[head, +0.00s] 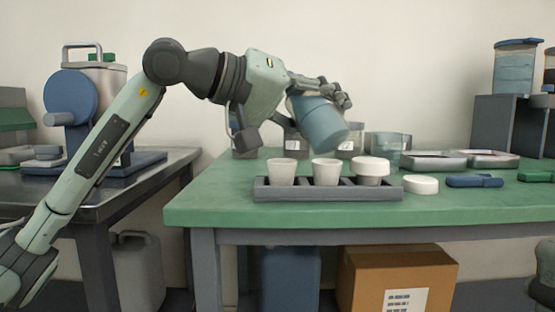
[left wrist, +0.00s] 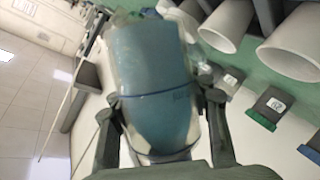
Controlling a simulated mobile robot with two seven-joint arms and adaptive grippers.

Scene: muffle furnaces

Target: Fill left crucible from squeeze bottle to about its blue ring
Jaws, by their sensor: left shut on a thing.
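My left gripper (head: 322,92) is shut on a bottle with blue contents (head: 318,124), held tilted above the rack. Its nozzle cannot be made out. The bottle fills the middle of the left wrist view (left wrist: 152,75), between the fingers. The left crucible (head: 281,173), white, stands upright in the grey rack (head: 330,191), left of and below the bottle. The middle crucible (head: 326,172) stands beside it, nearly under the bottle's lower end. The right crucible (head: 369,180) has a white lid on top. The crucibles' insides and blue rings cannot be seen.
A loose white lid (head: 420,184) and a dark blue object (head: 474,181) lie right of the rack on the green table (head: 225,205). Clear containers (head: 385,150) stand behind the bottle. Shallow metal trays (head: 440,160) lie at the back right. The table's front left is clear.

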